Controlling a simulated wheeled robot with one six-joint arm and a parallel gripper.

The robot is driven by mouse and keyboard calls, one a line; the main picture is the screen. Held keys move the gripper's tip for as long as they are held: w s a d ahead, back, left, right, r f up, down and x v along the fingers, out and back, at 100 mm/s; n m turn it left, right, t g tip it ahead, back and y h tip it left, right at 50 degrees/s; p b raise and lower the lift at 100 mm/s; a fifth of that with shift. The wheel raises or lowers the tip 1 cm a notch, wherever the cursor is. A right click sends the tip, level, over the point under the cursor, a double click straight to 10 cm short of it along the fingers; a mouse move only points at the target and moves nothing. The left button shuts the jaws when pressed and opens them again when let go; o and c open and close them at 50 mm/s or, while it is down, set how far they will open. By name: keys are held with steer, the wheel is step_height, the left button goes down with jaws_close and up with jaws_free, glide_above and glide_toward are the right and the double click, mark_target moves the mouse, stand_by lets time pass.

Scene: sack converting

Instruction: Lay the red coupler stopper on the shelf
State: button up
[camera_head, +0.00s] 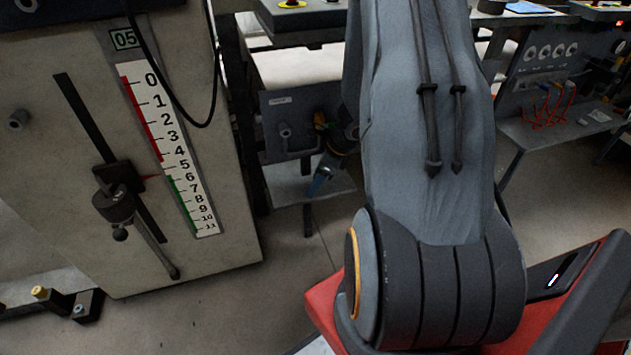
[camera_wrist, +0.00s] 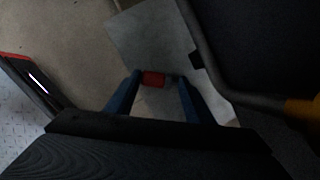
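In the wrist view the red coupler stopper (camera_wrist: 153,78), a small red piece with a greyish end, spans the gap between the blue fingertips of my gripper (camera_wrist: 160,79). The fingers appear shut on it. Behind it lies a pale grey flat plate, which looks like the shelf (camera_wrist: 145,38). In the head view my gripper (camera_head: 321,182) shows small beyond my arm, its blue fingers pointing down over the light grey shelf (camera_head: 284,184). The stopper cannot be made out there. The height of the stopper above the shelf is hard to judge.
An upright dark panel with a fitting (camera_head: 283,130) stands above the shelf. A large cabinet with a numbered scale (camera_head: 170,150) is at left. A bench with red cables (camera_head: 548,115) is at right. In the wrist view a dark bent bar (camera_wrist: 215,75) passes close right of my fingers.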

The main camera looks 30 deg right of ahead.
steer(key=shift+o, duration=1.4)
steer(key=shift+r, duration=0.1)
